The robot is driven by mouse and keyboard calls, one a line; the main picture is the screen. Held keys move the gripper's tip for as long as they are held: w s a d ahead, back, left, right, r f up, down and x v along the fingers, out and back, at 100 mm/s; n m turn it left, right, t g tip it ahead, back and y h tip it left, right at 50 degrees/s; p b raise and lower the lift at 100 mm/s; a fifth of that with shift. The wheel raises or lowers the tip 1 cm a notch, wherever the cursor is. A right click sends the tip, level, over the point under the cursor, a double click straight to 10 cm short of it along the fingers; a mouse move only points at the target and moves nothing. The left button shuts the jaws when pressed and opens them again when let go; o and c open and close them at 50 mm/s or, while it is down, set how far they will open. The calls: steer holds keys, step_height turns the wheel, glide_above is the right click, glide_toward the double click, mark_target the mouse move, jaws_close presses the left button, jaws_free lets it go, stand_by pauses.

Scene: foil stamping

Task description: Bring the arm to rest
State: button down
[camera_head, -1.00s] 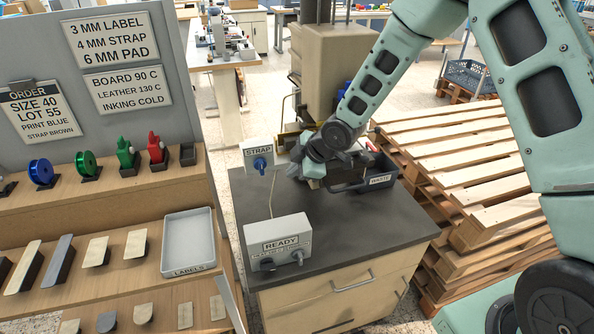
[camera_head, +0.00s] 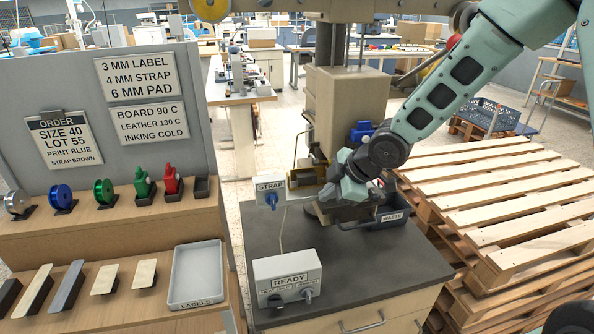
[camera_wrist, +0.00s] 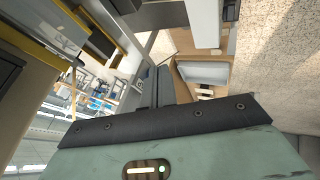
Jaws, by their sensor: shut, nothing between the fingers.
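My arm reaches down from the upper right in the head view to the stamping machine (camera_head: 345,98) on the dark-topped cabinet. My gripper (camera_head: 328,195) is beside the machine's front, just right of the STRAP box (camera_head: 269,192) with its blue knob. It is shut with nothing held; its fingertips are small and partly hidden in the head view. In the wrist view the dark edge of my gripper body fills the lower middle, and the fingers show only narrowly.
A dark WASTE bin (camera_head: 392,217) is behind my wrist. Stacked wooden pallets (camera_head: 500,200) stand at right. The left bench holds foil rolls, strips and a LABELS tray (camera_head: 197,276). The floor behind is partly open.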

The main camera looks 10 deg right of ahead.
steer(key=s+a+r+m+g+h+b, duration=0.1)
steer(key=s+a+m+g, duration=0.1)
steer(key=s, duration=0.8)
steer(key=s+a+r+m+g+h+b, duration=0.1)
steer(key=s+m, duration=0.3)
steer(key=s, duration=0.7)
steer(key=s+a+r+m+g+h, duration=0.2)
steer(key=s+a+m, duration=0.1)
steer(key=s, duration=0.7)
steer(key=shift+s+a+r+g+b, duration=0.2)
steer(key=shift+a+g+b, duration=0.2)
steer(key=shift+a, duration=0.2)
